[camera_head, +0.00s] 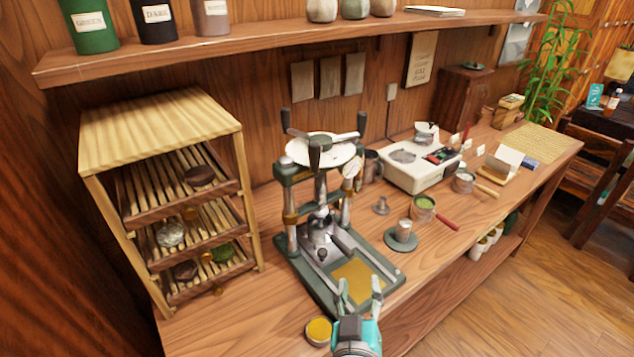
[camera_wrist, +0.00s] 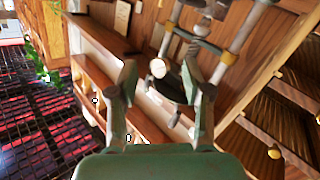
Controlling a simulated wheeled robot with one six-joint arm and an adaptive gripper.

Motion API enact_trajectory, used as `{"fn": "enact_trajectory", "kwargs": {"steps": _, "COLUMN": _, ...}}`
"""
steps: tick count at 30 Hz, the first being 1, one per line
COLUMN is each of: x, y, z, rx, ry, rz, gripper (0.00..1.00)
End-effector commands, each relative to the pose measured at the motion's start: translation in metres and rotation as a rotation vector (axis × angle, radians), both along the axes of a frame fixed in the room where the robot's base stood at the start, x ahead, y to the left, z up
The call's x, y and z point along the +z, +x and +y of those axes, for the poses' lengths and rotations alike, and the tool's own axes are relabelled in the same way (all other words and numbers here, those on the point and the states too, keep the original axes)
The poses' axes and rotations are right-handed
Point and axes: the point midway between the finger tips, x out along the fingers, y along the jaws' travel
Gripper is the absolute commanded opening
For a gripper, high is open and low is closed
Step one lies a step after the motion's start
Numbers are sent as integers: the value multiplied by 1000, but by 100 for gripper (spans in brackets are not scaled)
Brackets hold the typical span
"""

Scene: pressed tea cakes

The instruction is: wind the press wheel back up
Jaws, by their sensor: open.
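The press (camera_head: 290,218) stands on the bench, with a green frame and two metal posts. Its press wheel (camera_head: 298,151) is a pale disc at the top with several dark upright handles. A small round gauge (camera_head: 350,170) sits at its right post. My gripper (camera_head: 360,287) is open and empty, in front of the press base and well below the wheel, touching nothing that I can see. In the wrist view my open gripper (camera_wrist: 166,82) has parts of the press (camera_wrist: 225,68) beyond its fingers, tilted and partly hidden.
A wooden rack (camera_head: 160,122) with slatted trays of cakes stands left of the press. A shelf (camera_head: 250,45) with jars runs above. A yellow-filled tin (camera_head: 319,330) is near my gripper.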

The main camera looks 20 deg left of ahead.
Motion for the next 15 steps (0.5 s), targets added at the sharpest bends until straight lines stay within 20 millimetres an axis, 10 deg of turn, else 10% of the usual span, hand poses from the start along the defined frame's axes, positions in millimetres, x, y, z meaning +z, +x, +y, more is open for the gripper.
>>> {"fn": "enact_trajectory", "kwargs": {"steps": 15, "x": 179, "y": 15, "z": 107, "rx": -115, "ry": 180, "rz": -62, "gripper": 50}}
